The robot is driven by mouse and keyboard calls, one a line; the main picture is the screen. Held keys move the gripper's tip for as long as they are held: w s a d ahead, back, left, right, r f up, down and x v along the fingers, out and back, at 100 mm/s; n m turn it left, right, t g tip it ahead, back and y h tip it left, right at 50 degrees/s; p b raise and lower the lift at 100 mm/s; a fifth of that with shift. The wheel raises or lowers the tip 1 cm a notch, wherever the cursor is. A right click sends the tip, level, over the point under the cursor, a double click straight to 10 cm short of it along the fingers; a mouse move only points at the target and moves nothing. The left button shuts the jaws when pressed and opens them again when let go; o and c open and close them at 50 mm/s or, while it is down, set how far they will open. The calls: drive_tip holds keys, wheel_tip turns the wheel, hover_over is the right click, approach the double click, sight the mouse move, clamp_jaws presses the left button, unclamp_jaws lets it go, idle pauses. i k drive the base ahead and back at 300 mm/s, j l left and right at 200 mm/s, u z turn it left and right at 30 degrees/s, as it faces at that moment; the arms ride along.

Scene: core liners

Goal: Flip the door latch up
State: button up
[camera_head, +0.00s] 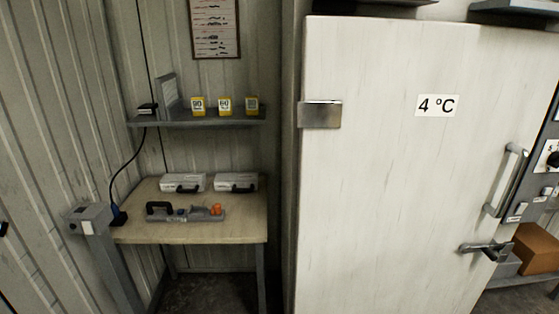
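The door (385,190) is a large white cold-room door marked "4 ºC", filling the right half of the view. It appears shut. A metal door latch (487,250) sits low on its right edge, with a short dark lever lying roughly level. A vertical pull handle (506,181) is mounted above the latch. A metal hinge plate (320,114) is on the door's left edge. My gripper is not in view, so nothing is seen touching the latch.
Left of the door stands a wooden-topped table (250,225) with two white cases (236,182) and a grey tool (185,212). A shelf (210,121) with yellow boxes hangs above. A cardboard box (537,248) sits right of the latch. Nothing visible blocks the door's front.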

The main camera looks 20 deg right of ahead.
sight(466, 249)
drive_tip(key=z, duration=0.8)
drive_tip(key=i+j+z, duration=0.2)
drive_tip(key=z, duration=0.2)
drive_tip(key=i+j+z, duration=0.1)
drive_tip(key=j+z, duration=0.25)
drive_tip(key=i+j+z, duration=0.1)
drive_tip(key=j+z, duration=0.65)
drive_tip(key=k+j+z, duration=0.1)
drive_tip(key=j+z, duration=0.15)
drive_tip(key=j, duration=1.65)
